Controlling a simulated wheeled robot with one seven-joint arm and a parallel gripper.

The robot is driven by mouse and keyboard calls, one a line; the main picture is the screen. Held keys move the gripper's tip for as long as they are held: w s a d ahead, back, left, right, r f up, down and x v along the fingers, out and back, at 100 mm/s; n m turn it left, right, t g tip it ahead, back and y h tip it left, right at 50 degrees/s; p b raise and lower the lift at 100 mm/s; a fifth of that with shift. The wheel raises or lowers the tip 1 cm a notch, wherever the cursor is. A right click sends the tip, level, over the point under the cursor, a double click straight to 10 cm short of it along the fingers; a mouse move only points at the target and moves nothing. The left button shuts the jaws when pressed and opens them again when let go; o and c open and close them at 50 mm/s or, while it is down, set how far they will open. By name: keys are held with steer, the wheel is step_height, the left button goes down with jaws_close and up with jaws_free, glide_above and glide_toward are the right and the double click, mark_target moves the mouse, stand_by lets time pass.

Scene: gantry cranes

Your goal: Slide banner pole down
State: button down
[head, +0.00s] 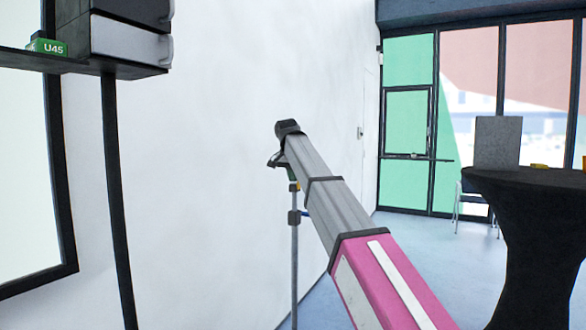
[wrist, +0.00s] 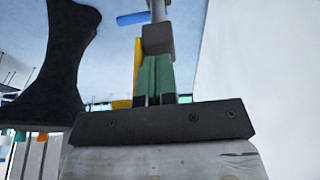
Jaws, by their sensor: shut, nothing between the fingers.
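The banner pole (head: 294,250) is a thin grey upright pole near the white wall in the head view, with dark collars and a small blue part at the lower collar. My gripper (head: 293,176) is at the pole's top end, mostly hidden behind the end of my arm. In the wrist view, which looks upside down, the green fingers of my gripper (wrist: 155,62) are shut side by side with nothing between them. The top collar (wrist: 157,38) of the pole is right at the fingertips. I cannot tell whether they touch.
A black-covered high table (head: 540,225) stands at the right. A shelf (head: 60,62) with a dark box and a green U45 box juts out at upper left. The white wall (head: 220,130) runs close beside the pole. Blue floor (head: 400,235) is clear between pole and table.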

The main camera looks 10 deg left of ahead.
mark_target(294, 203)
steer(key=shift+f, duration=0.15)
step_height(294, 203, down, 10)
steer(key=shift+r, duration=0.25)
stand_by(0.4)
